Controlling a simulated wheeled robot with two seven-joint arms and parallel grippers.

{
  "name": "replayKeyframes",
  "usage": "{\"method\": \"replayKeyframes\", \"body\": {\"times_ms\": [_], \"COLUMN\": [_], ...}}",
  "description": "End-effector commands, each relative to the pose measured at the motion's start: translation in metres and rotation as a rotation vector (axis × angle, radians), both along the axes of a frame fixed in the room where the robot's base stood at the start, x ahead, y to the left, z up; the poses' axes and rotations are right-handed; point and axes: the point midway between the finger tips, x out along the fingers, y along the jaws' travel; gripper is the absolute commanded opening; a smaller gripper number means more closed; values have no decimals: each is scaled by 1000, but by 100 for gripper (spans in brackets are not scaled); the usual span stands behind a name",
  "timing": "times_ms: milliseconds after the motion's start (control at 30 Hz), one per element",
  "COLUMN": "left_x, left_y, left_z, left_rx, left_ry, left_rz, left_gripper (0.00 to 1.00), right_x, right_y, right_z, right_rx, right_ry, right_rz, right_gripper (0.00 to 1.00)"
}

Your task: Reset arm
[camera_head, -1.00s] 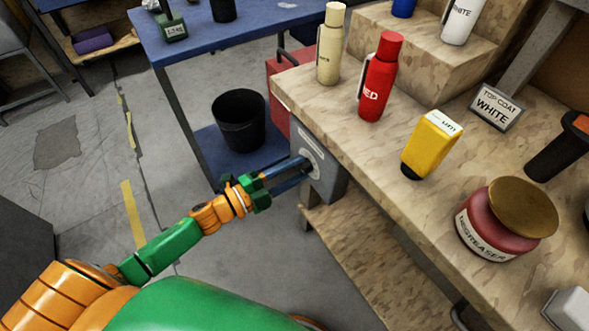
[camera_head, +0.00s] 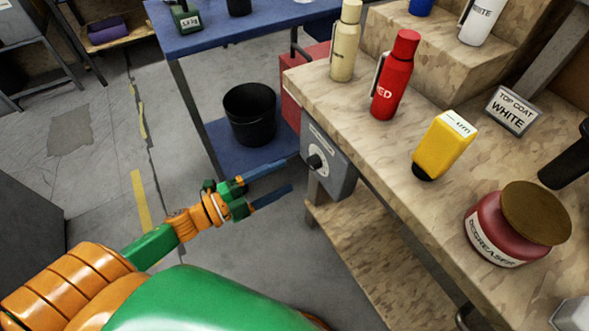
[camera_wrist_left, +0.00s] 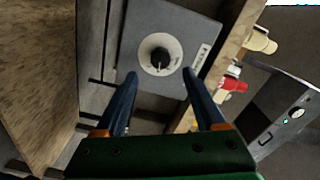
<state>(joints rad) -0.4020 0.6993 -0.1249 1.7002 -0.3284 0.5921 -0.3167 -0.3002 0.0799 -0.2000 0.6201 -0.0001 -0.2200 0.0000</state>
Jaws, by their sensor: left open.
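My left gripper (camera_head: 284,179) is open and empty, with its two blue fingers apart. It is to the left of and a little below a grey box with a dial (camera_head: 317,162) under the edge of the wooden workbench. In the left wrist view, the gripper (camera_wrist_left: 160,85) has the dark dial knob (camera_wrist_left: 160,57) ahead, between and beyond its fingertips, with nothing touching it. My right gripper is out of view.
The workbench (camera_head: 400,155) holds a cream bottle (camera_head: 345,42), a red bottle (camera_head: 395,75), a yellow bottle (camera_head: 443,145) and a degreaser jar (camera_head: 497,240). A black bin (camera_head: 250,114) stands on the blue table's lower shelf.

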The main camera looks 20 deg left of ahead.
Motion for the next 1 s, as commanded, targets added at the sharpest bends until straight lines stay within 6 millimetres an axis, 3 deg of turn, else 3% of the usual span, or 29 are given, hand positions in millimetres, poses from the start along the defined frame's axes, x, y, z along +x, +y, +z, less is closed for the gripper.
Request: {"method": "replayKeyframes", "body": {"times_ms": [467,533,567,633,733,800,900,1000], "left_x": [-4,-1,1,4,-21,-56,-116,-175], "left_y": [3,11,18,42,77,86,80,64], "left_z": [0,-12,-24,-70,-165,-225,-289,-330], "left_rx": [0,-13,-26,-72,-167,-224,-280,-308], "left_ry": [1,42,82,236,553,768,1033,1254], "left_rz": [2,45,86,237,515,683,867,1006], "left_gripper": [72,72,72,72,72,72,72,72], "right_x": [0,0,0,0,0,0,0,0], "right_y": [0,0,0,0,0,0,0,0], "right_z": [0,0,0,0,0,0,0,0], "right_rx": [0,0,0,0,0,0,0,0], "right_ry": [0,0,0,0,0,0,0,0], "right_rz": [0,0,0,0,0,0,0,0], "right_gripper": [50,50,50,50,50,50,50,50]}}
